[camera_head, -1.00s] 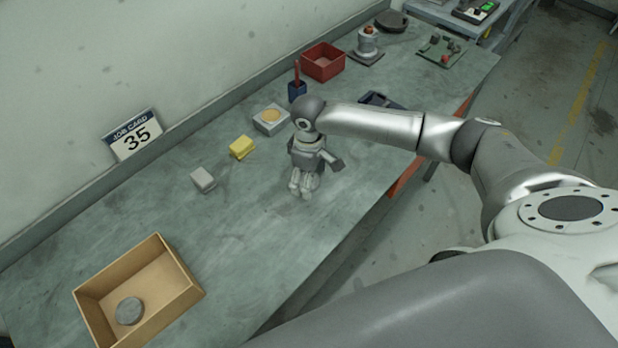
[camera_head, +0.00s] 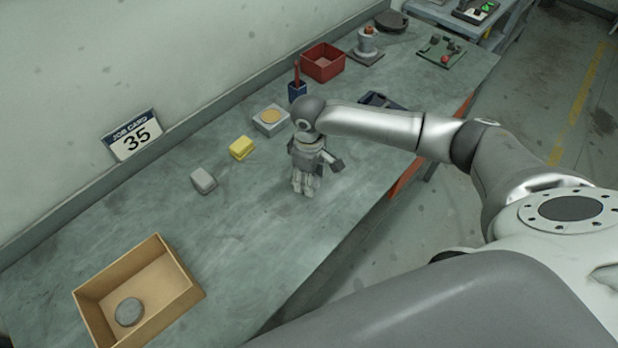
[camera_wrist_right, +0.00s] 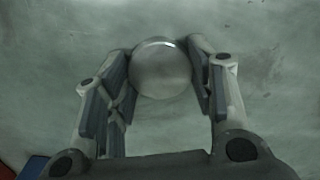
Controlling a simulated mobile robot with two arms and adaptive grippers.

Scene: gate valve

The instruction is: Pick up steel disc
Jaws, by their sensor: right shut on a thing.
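A round grey steel disc (camera_wrist_right: 161,68) sits between the fingertips of my right gripper (camera_wrist_right: 163,82) in the right wrist view, with the bench top behind it. The fingers are shut on its sides. In the head view my right gripper (camera_head: 306,188) points down at the middle of the bench, and its fingers hide the disc there. Whether the disc touches the bench is hard to tell. Another grey disc (camera_head: 129,311) lies in the open tan box (camera_head: 185,301) at the lower left. My left gripper is not in view.
On the bench (camera_head: 232,235) stand a grey block (camera_head: 203,181), a yellow block (camera_head: 241,147), a pale block with a tan round top (camera_head: 270,119), a blue holder (camera_head: 297,91) and a red bin (camera_head: 323,62). The bench between box and gripper is clear.

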